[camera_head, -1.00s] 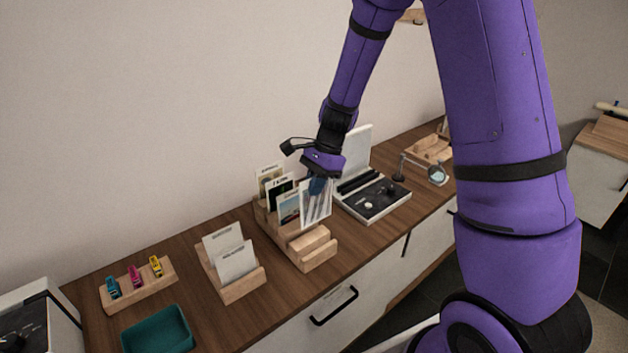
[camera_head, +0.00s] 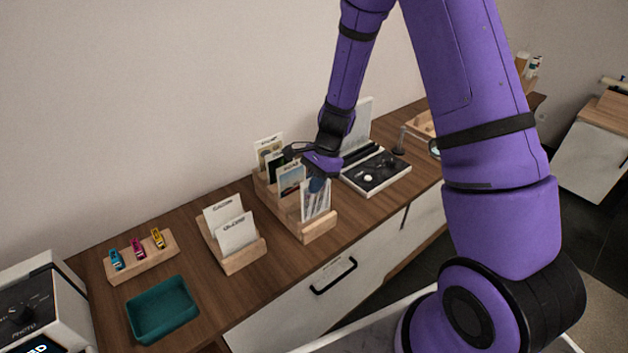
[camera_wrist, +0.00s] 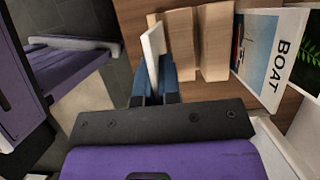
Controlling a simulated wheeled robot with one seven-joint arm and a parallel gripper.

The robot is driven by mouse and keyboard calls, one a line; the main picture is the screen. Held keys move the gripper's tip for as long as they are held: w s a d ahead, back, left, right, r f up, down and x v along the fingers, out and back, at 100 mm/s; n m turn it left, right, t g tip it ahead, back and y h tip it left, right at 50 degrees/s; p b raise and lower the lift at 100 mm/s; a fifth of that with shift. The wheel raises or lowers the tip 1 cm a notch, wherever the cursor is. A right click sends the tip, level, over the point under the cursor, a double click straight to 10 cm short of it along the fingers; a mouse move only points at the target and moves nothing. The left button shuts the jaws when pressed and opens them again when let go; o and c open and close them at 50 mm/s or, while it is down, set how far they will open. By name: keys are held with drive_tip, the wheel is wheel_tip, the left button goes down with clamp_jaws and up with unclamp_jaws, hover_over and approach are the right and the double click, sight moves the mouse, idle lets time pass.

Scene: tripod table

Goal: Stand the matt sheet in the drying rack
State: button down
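My gripper (camera_head: 318,185) points down over the front end of the wooden drying rack (camera_head: 318,229). Its blue fingers (camera_wrist: 155,86) are shut on an upright sheet (camera_head: 316,203), whose pale edge (camera_wrist: 152,42) shows between them in the wrist view. The sheet's face carries a bluish picture, partly covered by the fingers. It stands at the rack's front slot, near the end block; I cannot tell whether its lower edge is seated. Other prints stand in the rack behind, including one marked BOAT (camera_wrist: 262,50). Empty wooden ridges (camera_wrist: 214,42) lie between that print and the held sheet.
A wooden holder with two labelled white cards (camera_head: 236,235) stands left of the rack. Farther left are a clip block (camera_head: 142,261) and a teal tray (camera_head: 163,312). An open black-lined case (camera_head: 376,172) stands right, close to the gripper. Bare tabletop lies before the holder.

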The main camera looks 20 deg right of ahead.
drive_tip(key=shift+f, duration=0.15)
idle(0.6)
drive_tip(key=shift+f, duration=2.4)
drive_tip(key=c, duration=1.2)
unclamp_jaws()
drive_tip(key=shift+c, duration=0.2)
drive_tip(key=shift+r, duration=4.55)
